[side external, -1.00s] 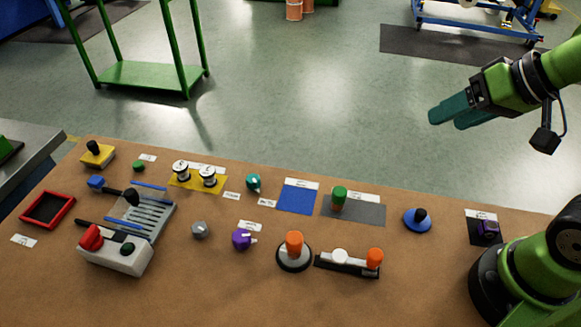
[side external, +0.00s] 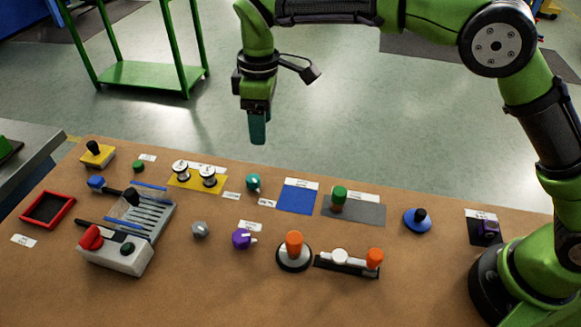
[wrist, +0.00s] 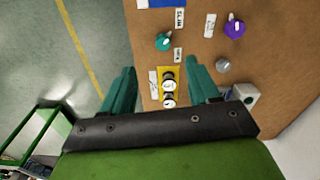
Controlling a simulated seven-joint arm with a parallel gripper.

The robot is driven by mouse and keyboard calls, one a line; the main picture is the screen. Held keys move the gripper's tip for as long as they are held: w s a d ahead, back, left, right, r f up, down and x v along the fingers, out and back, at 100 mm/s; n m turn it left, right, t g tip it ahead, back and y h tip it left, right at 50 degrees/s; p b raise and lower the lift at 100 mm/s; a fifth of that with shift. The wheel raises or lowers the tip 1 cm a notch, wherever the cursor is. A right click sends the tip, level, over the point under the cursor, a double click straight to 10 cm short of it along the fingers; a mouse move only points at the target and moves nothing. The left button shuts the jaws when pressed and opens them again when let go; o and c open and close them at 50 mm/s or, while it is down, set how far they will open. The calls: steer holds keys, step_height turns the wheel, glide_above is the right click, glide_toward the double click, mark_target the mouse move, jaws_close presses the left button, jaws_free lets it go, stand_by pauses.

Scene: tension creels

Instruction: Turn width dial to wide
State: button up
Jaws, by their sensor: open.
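A teal dial (side external: 253,182) with a pale pointer mark stands on the brown table between two small white labels. It also shows in the wrist view (wrist: 163,42), beside a label reading SLIM (wrist: 180,17) and another label (wrist: 178,54) that is too small to read surely. I cannot tell exactly where its pointer is aimed. My gripper (side external: 258,128) points down in the air above and behind the dial, apart from it. In the wrist view my gripper (wrist: 161,85) is open and empty, its teal fingers spread wide.
A yellow plate (side external: 183,184) with two silver spools is left of the dial. A purple knob (side external: 241,239) and grey knob (side external: 200,229) stand in front. A blue pad (side external: 297,198) lies right. A slotted tray (side external: 150,214) and grey box (side external: 118,257) are further left.

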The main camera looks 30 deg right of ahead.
mark_target(254, 178)
steer(key=f+n, duration=0.1)
steer(key=f, duration=0.4)
steer(key=w+a+f+n, duration=0.1)
steer(key=f+n, duration=0.1)
steer(key=f, duration=0.3)
steer(key=a+f+n, duration=0.1)
steer(key=f, duration=0.4)
steer(key=shift+w+a, duration=0.1)
steer(key=shift+w, duration=0.15)
steer(key=shift+c, duration=0.2)
steer(key=c, duration=1)
